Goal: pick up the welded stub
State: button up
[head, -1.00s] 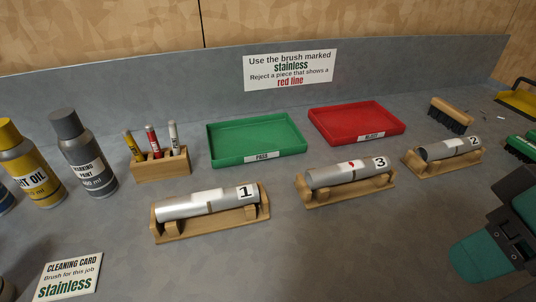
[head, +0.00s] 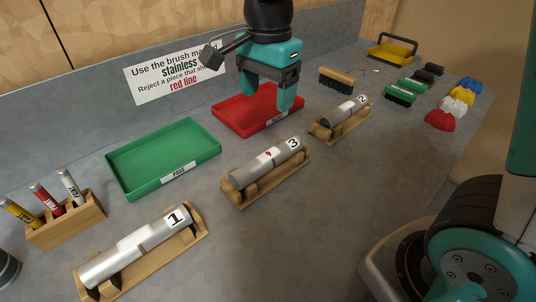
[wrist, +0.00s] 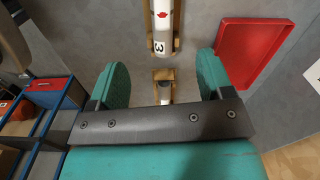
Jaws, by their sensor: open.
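Three silver welded stubs lie in wooden cradles on the grey bench. Stub 1 (head: 137,245) is at the near left. Stub 3 (head: 262,166), with a red mark on its middle, is in the centre and also shows in the wrist view (wrist: 163,32). Stub 2 (head: 345,111) is farther right. My gripper (head: 267,104) is open and empty, raised in front of the red tray in the head view. In the wrist view its two teal fingers (wrist: 163,75) are spread wide, with part of another stub (wrist: 164,92) showing between them, its number hidden.
A green PASS tray (head: 113,160) and a red tray (head: 229,118) stand behind the stubs. A marker holder (head: 70,226) is at the left. Brushes (head: 338,78) and coloured blocks (head: 440,121) are at the right. A sign (head: 172,72) is on the back wall.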

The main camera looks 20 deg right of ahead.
aim_at(268, 154)
jog(key=shift+m, duration=0.8)
jog(key=f, duration=0.8)
jog(key=w+f, duration=0.1)
jog(key=f, duration=0.3)
jog(key=shift+d+p, duration=0.2)
jog(key=shift+p, duration=0.15)
jog(key=shift+s+f+p, duration=0.15)
jog(key=shift+f+p, duration=0.3)
jog(key=shift+f, duration=2.25)
jog(key=shift+c, duration=0.4)
jog(key=c, duration=1.1)
jog(key=shift+c, duration=0.2)
jog(key=shift+r, duration=0.2)
